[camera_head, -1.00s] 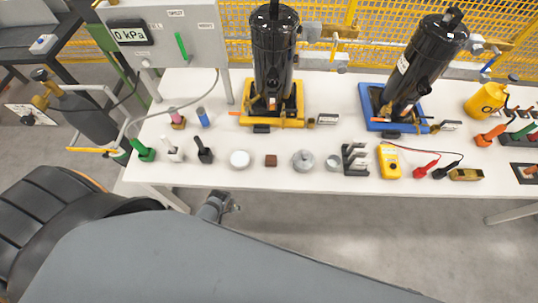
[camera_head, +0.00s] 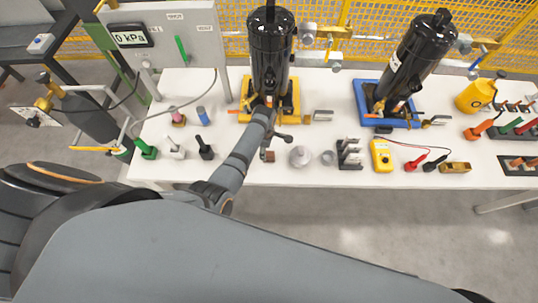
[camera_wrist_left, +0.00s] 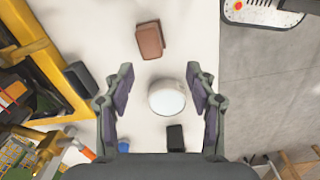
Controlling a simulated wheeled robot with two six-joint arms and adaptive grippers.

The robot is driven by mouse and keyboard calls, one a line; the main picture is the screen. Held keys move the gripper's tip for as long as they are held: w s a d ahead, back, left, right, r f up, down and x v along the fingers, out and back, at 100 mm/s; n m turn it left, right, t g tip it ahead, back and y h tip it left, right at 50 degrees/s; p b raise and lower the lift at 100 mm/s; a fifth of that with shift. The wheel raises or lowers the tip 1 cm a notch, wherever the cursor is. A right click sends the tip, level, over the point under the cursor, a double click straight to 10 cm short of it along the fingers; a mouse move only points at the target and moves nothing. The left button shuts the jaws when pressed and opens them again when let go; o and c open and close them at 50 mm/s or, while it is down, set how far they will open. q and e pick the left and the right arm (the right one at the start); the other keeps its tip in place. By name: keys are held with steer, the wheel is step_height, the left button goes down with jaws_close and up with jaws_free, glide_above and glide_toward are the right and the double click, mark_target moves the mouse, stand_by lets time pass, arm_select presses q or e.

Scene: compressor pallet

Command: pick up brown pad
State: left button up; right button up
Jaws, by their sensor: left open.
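The brown pad (camera_head: 267,155) is a small brown block on the white table, just in front of my left gripper in the head view. In the left wrist view the brown pad (camera_wrist_left: 150,40) lies beyond the fingertips, near the top. My left gripper (camera_head: 277,134) hangs over the table in front of the yellow-based compressor. In the wrist view its fingers (camera_wrist_left: 160,76) are spread and empty. A white round disc (camera_wrist_left: 167,97) shows between and below the fingers there; my arm hides it in the head view. My right gripper is not in view.
A black compressor on a yellow base (camera_head: 296,108) stands behind the gripper. A grey round part (camera_head: 300,157), a black rack (camera_head: 349,156) and a yellow meter (camera_head: 381,156) stand to the right of the pad. The table's front edge is close by.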

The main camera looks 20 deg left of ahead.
mark_target(269, 154)
arm_select(q)
steer(key=shift+w+d+r+n, duration=1)
steer(key=shift+w+r+n, duration=0.1)
steer(key=shift+r+n, duration=0.1)
step_height(269, 154, down, 6)
steer(key=b, duration=0.5)
steer(key=shift+a+r+b, duration=0.1)
steer(key=shift+r+b, duration=0.05)
steer(key=shift+b, duration=0.25)
steer(key=shift+r, duration=0.1)
steer(key=f+b, duration=0.1)
steer(key=b, duration=0.1)
steer(key=f+b, duration=0.1)
steer(key=f, duration=0.1)
steer(key=f+b, duration=0.2)
steer(key=shift+s+a+f+b, duration=0.15)
steer(key=shift+a+f+b, duration=0.1)
steer(key=shift+a+b, duration=0.15)
steer(key=shift+r, duration=0.2)
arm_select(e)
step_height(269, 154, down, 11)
arm_select(q)
jaws_close()
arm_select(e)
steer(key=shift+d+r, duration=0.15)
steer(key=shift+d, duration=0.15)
arm_select(q)
steer(key=shift+r+p, duration=0.1)
steer(key=shift+p, duration=0.2)
